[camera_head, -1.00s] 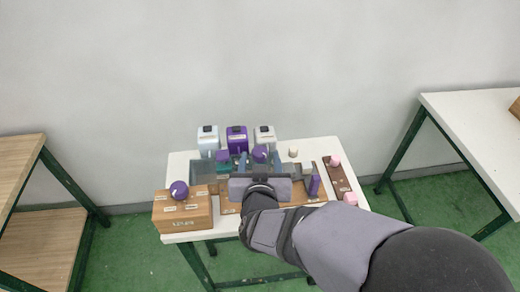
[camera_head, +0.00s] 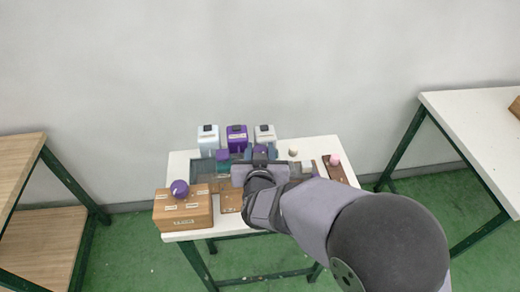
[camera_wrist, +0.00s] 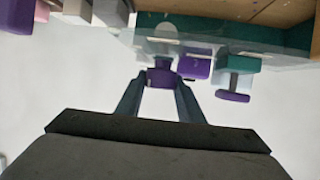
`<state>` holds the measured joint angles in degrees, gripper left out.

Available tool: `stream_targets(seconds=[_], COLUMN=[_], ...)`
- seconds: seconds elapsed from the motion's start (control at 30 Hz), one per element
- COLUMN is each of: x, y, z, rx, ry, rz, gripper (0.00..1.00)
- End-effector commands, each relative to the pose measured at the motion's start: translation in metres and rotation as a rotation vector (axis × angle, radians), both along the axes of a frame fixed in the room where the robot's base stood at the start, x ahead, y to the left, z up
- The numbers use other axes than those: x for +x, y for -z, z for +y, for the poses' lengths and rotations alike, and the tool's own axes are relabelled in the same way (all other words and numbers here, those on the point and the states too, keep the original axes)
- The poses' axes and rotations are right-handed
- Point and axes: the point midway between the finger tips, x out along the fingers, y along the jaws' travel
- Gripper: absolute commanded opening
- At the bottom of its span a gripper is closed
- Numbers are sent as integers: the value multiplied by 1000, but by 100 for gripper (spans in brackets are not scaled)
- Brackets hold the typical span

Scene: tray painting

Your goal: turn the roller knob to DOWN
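A purple knob (camera_head: 261,149) stands at the back middle of the white table. I take it for the roller knob, but no readable label or DOWN mark shows beside it. My gripper (camera_head: 260,154) is at this knob, with one finger on each side. In the wrist view my gripper (camera_wrist: 160,80) has its fingertips against the sides of the purple knob (camera_wrist: 161,78), and it looks shut on it. The knob's lower part and its pointer direction are hidden or too small to tell.
White, purple and grey bottles (camera_head: 236,138) stand behind.

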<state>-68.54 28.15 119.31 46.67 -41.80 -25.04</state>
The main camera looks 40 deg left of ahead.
Motion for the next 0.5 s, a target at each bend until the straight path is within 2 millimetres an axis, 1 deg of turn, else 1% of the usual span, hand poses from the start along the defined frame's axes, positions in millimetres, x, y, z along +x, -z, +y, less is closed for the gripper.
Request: stream_targets(seconds=[0.27, 0.5], x=[-1, -2], y=[-1, -5], z=[0, 1], rx=[-2, -4], ry=[17, 116], rz=[1, 1], gripper=[12, 12])
